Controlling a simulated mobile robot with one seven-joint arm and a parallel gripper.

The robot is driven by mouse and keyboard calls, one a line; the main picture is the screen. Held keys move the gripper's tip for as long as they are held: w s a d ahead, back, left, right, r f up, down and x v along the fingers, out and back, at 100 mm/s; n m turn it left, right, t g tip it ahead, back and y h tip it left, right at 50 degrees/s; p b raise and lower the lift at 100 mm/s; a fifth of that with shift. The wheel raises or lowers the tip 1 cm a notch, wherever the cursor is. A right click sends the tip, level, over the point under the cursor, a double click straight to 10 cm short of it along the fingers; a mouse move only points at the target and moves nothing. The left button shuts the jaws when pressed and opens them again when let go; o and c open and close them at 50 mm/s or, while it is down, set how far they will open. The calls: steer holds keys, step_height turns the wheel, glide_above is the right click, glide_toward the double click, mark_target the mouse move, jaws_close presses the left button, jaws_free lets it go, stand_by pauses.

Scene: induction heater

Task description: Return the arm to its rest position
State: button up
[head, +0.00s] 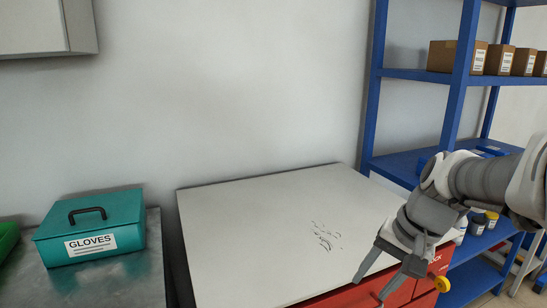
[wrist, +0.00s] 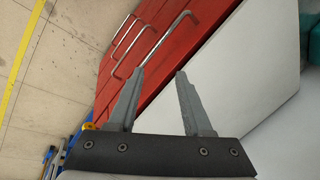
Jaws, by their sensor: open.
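My gripper (head: 376,279) hangs at the lower right of the head view, over the front right part of a white-topped red cabinet (head: 270,235). Its two fingers are apart with nothing between them. In the wrist view my gripper (wrist: 160,75) is also open and empty. Behind its fingers there are the red drawer fronts (wrist: 155,45) with metal handles and the white top (wrist: 245,80). My arm (head: 480,180) reaches in from the right edge, in front of the blue shelf. I cannot tell whether the fingertips touch the cabinet.
A blue shelf (head: 457,90) with cardboard boxes (head: 457,56) and small jars (head: 478,222) stands at the right, behind my arm. A teal gloves box (head: 90,225) sits on a metal table (head: 145,275) at the left. The cabinet top is bare except for dark marks (head: 326,236).

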steer(key=s+a+n+t+h+b, duration=0.1)
steer(key=s+a+n+t+h, duration=0.15)
steer(key=s, duration=0.25)
steer(key=s+a+n+t+h+b, duration=0.1)
steer(key=s+n, duration=0.3)
steer(key=s, duration=0.2)
step_height(320, 180, up, 13)
steer(key=p, duration=1.3)
steer(key=shift+s+f+m+y, duration=0.1)
steer(key=shift+m+y, duration=0.15)
